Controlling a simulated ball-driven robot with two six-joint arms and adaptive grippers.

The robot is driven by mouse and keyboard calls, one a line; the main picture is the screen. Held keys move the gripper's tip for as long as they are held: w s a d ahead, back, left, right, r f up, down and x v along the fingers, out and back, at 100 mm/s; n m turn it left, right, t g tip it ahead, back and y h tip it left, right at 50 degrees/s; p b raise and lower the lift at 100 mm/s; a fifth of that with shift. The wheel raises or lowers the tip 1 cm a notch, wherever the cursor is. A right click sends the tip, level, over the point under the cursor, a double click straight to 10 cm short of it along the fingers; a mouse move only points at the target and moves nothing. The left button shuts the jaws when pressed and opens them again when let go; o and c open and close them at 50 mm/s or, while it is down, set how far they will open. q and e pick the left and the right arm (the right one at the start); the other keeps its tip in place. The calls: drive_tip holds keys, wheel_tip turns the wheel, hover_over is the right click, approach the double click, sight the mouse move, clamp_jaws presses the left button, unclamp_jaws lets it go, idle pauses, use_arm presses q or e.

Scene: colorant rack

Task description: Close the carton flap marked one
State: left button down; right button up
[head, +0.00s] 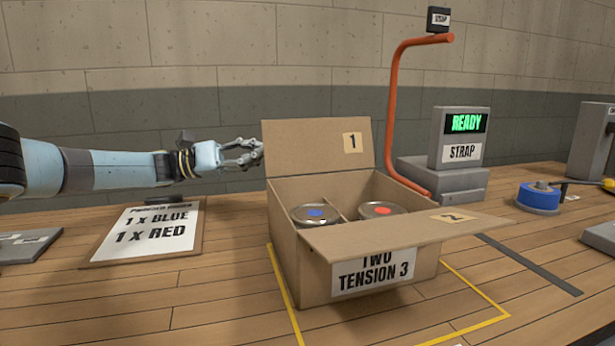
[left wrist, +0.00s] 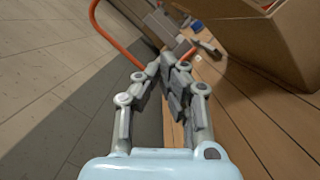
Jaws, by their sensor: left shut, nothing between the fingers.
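The open carton (head: 310,262) stands on the wooden table inside a yellow outline. Its flap marked one (head: 318,150) stands raised at the back edge. Its flap marked two (head: 410,232) sticks out over the front. Inside are a can with a blue dot (head: 316,213) and a can with a red dot (head: 381,209). My left gripper (head: 258,153) is shut and empty at the left edge of flap one; I cannot tell whether it touches. In the left wrist view the left gripper (left wrist: 175,65) points past the carton (left wrist: 280,45). My right gripper is not in view.
A sign board (head: 145,232) lies left of the carton. Behind it on the right stand an orange curved post (head: 389,110) and a grey READY strap unit (head: 461,140). A blue tape roll (head: 538,197) sits further right.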

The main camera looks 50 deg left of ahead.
sight(307, 139)
use_arm(q)
drive_tip(key=w+d+r, duration=0.1)
drive_tip(key=w+d, duration=0.1)
drive_tip(key=w+d+r, duration=0.1)
drive_tip(key=w+d, duration=0.1)
drive_tip(key=d, duration=0.1)
drive_tip(key=w+d, duration=0.2)
drive_tip(key=d, duration=0.1)
drive_tip(key=shift+w+d+r+p, duration=0.2)
drive_tip(key=shift+r+p, duration=0.1)
drive_tip(key=shift+r, duration=0.1)
drive_tip(key=shift+d, duration=0.25)
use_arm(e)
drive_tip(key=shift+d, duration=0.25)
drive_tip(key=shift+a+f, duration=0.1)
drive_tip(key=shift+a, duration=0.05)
